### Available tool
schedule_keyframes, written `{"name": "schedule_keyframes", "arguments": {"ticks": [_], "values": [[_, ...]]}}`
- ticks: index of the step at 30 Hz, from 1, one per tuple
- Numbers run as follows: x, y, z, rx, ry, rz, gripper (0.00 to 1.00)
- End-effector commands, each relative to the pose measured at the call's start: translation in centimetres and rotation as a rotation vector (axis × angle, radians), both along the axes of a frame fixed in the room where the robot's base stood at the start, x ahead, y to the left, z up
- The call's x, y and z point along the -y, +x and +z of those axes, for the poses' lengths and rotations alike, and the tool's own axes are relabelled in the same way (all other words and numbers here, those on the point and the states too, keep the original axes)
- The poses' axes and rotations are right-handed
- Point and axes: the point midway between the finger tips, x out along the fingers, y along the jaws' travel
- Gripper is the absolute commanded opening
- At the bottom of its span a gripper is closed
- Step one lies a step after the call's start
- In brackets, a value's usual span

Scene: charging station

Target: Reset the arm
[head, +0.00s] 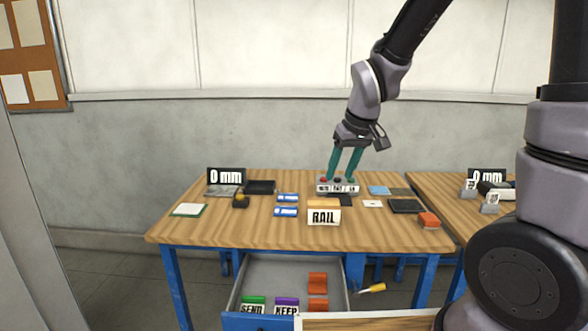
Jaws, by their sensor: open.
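My gripper (343,177) has two teal fingers and points down over the back of the wooden table (255,233). The fingers are slightly apart with nothing visible between them. The fingertips are at a small grey box (338,188) with coloured buttons and a label on its front. I cannot tell whether they touch it. My arm reaches in from the upper right.
A display reading 0 mm (226,176) stands at the back left. Several small parts lie around. The open drawer (285,272) juts out below. A second table (450,194) is at the right.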

Motion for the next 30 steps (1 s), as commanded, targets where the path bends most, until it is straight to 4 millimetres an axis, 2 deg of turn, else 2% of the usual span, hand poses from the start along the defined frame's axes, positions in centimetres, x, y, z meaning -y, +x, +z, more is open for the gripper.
{"name": "schedule_keyframes", "arguments": {"ticks": [1, 3, 8, 12, 18, 21, 30], "values": [[1.8, -0.4, 2.4, 0.018, 0.034, -0.066, 0.52], [3.8, -1.3, 4.9, 0.029, 0.073, -0.147, 0.52], [8.1, -4.4, 10.1, 0.063, 0.161, -0.328, 0.52], [10.9, -7.8, 13.5, 0.097, 0.231, -0.469, 0.52], [13.0, -11.8, 16.1, 0.134, 0.298, -0.605, 0.52], [13.3, -12.7, 16.5, 0.142, 0.314, -0.637, 0.52], [13.4, -13.1, 16.6, 0.142, 0.32, -0.65, 0.52]]}}
